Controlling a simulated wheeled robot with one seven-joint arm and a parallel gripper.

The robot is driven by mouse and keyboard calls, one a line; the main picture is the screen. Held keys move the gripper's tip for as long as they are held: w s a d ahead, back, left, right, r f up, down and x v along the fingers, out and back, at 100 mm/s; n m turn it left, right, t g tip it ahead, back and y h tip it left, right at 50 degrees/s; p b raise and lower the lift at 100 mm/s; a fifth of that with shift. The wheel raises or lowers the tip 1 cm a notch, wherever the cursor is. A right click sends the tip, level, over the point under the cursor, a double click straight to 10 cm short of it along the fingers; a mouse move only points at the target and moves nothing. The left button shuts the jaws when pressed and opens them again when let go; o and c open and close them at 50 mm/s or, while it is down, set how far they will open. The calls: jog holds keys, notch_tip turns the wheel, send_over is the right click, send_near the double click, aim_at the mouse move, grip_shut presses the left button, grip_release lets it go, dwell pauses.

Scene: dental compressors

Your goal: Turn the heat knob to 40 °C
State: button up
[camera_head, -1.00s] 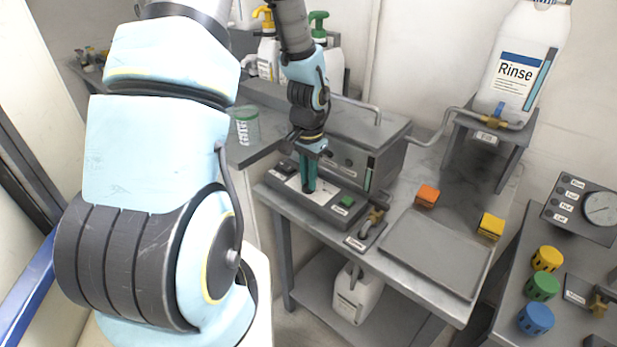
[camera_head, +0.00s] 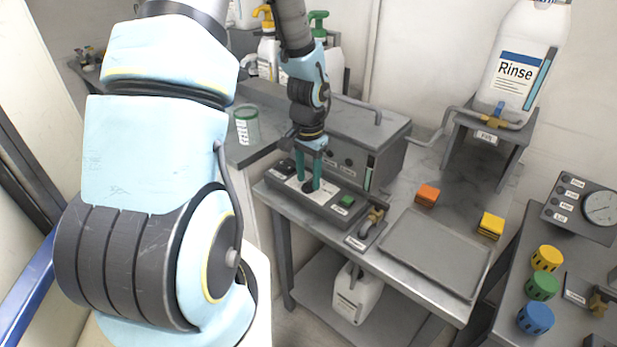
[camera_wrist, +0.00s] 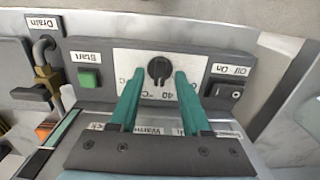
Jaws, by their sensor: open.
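The heat knob (camera_wrist: 159,69) is a round black dial on a white scale plate (camera_wrist: 181,64) in the wrist view. The plate shows "40" and "°C" upside down, partly covered by my gripper. My gripper (camera_wrist: 157,82) has its two teal fingers apart, one on each side of the knob in the picture. I cannot tell whether they touch it. In the head view my gripper (camera_head: 308,180) points down over the control panel (camera_head: 325,207), and the knob is mostly hidden by the fingers there.
A green Start button (camera_wrist: 88,78) sits left of the knob and an Off/On switch (camera_wrist: 226,89) right of it in the wrist view. A brass drain tap (camera_head: 375,217), grey tray (camera_head: 436,252), orange block (camera_head: 427,196) and yellow block (camera_head: 491,226) are on the bench.

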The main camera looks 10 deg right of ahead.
aim_at(305, 183)
notch_tip(305, 183, up, 10)
jog(key=b, duration=0.1)
jog(key=shift+r, duration=0.15)
jog(key=s+a+r+n+t, duration=0.1)
jog(key=s+a+r+n, duration=0.2)
jog(key=s+a+n, duration=0.5)
jog(key=a, duration=0.5)
jog(key=shift+a+t, duration=0.3)
jog(key=shift+a, duration=0.05)
dwell(1.2)
